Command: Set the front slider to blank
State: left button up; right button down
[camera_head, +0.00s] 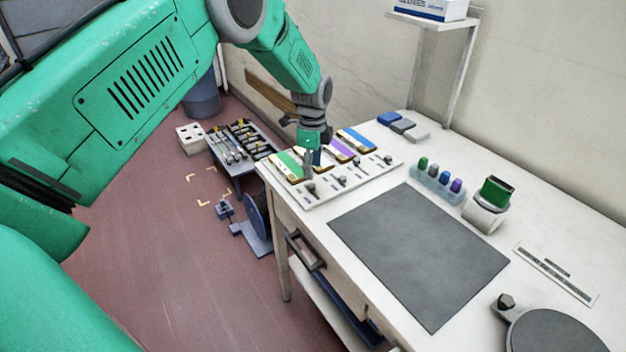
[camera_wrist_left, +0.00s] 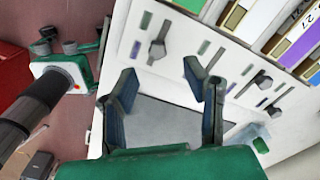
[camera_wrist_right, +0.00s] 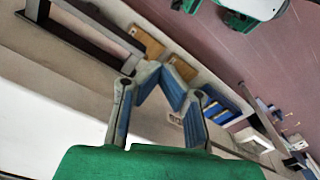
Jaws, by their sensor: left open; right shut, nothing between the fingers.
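A white slider panel (camera_head: 328,196) lies at the table's left end, with several dark-knobbed sliders beside coloured strips. The slider nearest the front-left corner has a dark knob (camera_head: 311,188); a green strip (camera_head: 286,163) lies behind it. My left gripper (camera_head: 310,163) points down over the panel, open and empty, and hides part of the strips. In the left wrist view, a grey slider knob (camera_wrist_left: 158,47) appears beyond the gap between the open left fingers (camera_wrist_left: 161,72); contact cannot be seen. My right gripper (camera_wrist_right: 160,72) is shut and empty in the right wrist view, away from the panel.
A dark mat (camera_head: 418,250) covers the table's middle. Coloured pegs in a clear holder (camera_head: 438,185), a green-topped device (camera_head: 487,208) and a round dark plate (camera_head: 555,332) stand right. Several blocks (camera_head: 402,126) lie behind the panel. A tool tray (camera_head: 240,145) stands left.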

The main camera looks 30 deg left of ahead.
aim_at(312, 184)
pick_arm(q)
notch_tip(312, 184, up, 6)
jog(key=shift+f, duration=0.1)
dwell(0.4)
